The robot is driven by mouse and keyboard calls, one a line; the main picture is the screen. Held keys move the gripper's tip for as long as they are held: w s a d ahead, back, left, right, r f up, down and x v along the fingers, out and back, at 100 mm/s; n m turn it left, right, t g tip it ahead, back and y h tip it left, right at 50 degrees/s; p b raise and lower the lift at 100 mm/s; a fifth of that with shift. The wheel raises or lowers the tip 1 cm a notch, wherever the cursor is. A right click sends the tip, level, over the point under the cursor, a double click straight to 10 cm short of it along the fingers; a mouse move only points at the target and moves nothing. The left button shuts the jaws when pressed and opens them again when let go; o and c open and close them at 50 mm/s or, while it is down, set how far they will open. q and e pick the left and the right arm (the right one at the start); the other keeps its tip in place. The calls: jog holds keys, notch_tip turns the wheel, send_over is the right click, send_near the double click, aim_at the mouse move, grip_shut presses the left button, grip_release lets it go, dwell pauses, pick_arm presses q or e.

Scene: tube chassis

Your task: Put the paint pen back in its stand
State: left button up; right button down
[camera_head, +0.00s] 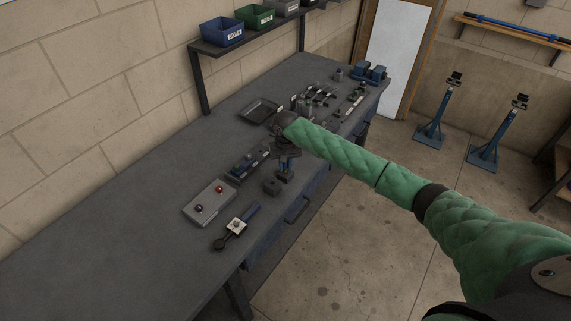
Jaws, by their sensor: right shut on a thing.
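My right gripper (285,176) points down over the front part of the workbench, below the green-sleeved arm that comes in from the right. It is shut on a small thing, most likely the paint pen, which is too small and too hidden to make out. A small dark block (271,187), which may be the pen's stand, sits on the bench just left of the gripper. I cannot tell whether the held thing touches it. My left gripper is out of view.
A grey box with red and dark knobs (208,204), a blue-handled tool (237,226) and a dark tray with blue parts (247,162) lie close by. An empty black tray (261,111) is farther back. The bench's near left is clear.

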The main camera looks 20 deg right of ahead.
jog(key=shift+f, duration=0.65)
jog(key=shift+r, duration=0.2)
jog(key=shift+r+p, duration=0.55)
jog(key=shift+r, duration=0.45)
jog(key=shift+f, duration=1.2)
dwell(0.4)
jog(key=c, duration=1.2)
grip_release()
jog(key=shift+c, duration=0.2)
